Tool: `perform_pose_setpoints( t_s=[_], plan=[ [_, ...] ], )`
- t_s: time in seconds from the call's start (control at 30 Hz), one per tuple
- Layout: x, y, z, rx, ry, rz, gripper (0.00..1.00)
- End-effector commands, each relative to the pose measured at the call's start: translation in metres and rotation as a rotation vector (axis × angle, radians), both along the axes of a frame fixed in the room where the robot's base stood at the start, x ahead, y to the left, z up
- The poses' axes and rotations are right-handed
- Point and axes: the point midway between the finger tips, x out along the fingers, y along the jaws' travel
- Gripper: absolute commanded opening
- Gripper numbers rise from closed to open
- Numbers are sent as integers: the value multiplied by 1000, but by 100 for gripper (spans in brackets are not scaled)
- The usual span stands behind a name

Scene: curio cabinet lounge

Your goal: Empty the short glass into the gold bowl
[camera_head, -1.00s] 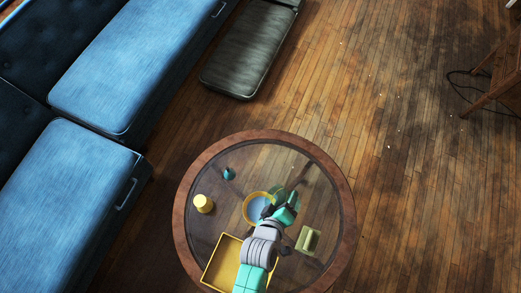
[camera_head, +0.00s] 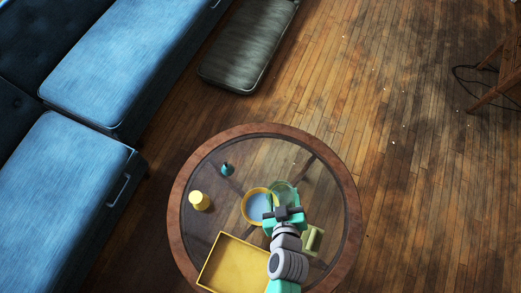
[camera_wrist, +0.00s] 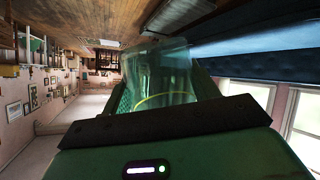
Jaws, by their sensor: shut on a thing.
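The gold bowl (camera_head: 245,213) stands on the round glass table; its yellow rim circles a pale blue inside. My gripper (camera_head: 284,198) is just right of the bowl, shut on a clear, greenish short glass (camera_head: 281,187). In the wrist view the glass (camera_wrist: 158,62) sits between the fingers of my gripper (camera_wrist: 165,85), with a yellow curved line showing low on it. The wrist view is rolled on its side, so the glass looks tilted. I cannot tell what is in the glass. My arm hides part of the table below the bowl.
The round table has a wooden rim (camera_head: 352,205). On it are a yellow tray (camera_head: 212,259), a yellow cup-like object (camera_head: 199,200), a small teal object (camera_head: 227,169) and a pale green block-like object (camera_head: 313,239). Blue sofa seats (camera_head: 70,185) lie to the left.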

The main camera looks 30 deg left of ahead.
Motion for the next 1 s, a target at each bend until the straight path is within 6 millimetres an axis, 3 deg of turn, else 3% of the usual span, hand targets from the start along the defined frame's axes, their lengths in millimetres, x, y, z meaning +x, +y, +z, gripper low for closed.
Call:
perform_pose_setpoints(
  t_s=[0.23,0.5,0.83,1.0],
  plan=[
    [0,2,-5,45,0,0,28],
    [0,9,-9,230,11,-1,28],
    [0,11,1,308,18,0,28],
    [1,-2,11,306,17,-1,28]
  ],
)
